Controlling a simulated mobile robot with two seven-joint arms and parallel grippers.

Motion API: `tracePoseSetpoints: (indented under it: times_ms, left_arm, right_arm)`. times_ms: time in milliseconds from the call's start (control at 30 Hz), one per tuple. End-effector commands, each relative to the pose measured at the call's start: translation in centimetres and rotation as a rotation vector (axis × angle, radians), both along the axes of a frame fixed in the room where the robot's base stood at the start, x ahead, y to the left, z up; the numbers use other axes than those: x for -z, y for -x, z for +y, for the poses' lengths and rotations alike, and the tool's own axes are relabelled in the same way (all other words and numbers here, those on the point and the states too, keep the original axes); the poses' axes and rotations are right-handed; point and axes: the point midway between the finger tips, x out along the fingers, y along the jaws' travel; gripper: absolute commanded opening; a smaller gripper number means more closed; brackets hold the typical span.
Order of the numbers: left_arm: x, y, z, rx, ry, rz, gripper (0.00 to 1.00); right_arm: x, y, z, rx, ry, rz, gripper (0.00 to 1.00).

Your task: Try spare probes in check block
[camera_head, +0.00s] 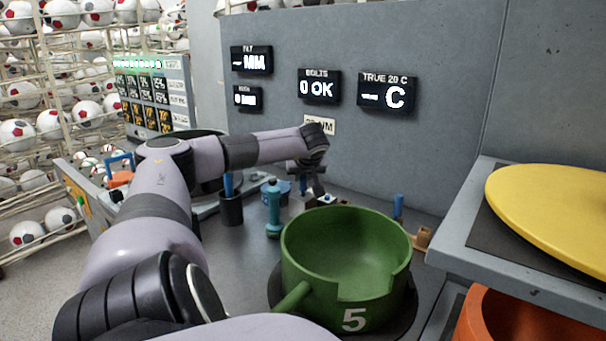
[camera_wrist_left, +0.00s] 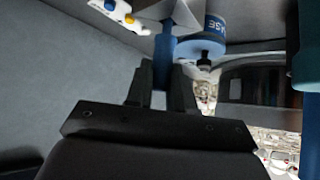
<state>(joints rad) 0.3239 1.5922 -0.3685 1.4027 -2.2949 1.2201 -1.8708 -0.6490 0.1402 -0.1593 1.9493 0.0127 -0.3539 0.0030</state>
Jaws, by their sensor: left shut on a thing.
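My left gripper (camera_head: 304,182) is shut on a blue probe (camera_wrist_left: 165,62), which stands between its two dark fingers in the left wrist view. The probe's far end meets a pale grey angular piece (camera_wrist_left: 172,12); I cannot tell whether it is seated in it or only in front of it. Another blue probe (camera_head: 228,184) stands in a black cup (camera_head: 231,210) left of the gripper. A blue upright piece (camera_head: 398,205) stands at the right, near a small brown block (camera_head: 423,236). I cannot tell which piece is the check block. My right gripper is out of view.
A green pot marked 5 (camera_head: 345,240) stands in front of the gripper. A turquoise post (camera_head: 273,210) and a round blue container (camera_wrist_left: 203,45) are close by. A grey shelf (camera_head: 455,240) with a yellow disc (camera_head: 550,215) is at right. A grey wall (camera_head: 420,150) stands behind.

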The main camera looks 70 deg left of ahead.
Motion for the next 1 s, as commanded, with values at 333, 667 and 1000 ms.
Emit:
tracePoseSetpoints:
  times_ms: [333,667,1000]
  left_arm:
    - [1.4,0.0,0.0,0.0,0.0,0.001,0.0]
    - [1.2,0.0,0.0,0.0,0.001,0.002,0.52]
    - [-0.4,0.5,-1.5,0.002,-0.005,0.002,0.52]
  right_arm:
    - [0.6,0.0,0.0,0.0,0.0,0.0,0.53]
    - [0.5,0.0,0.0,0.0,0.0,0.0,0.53]
    - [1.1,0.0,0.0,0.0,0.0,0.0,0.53]
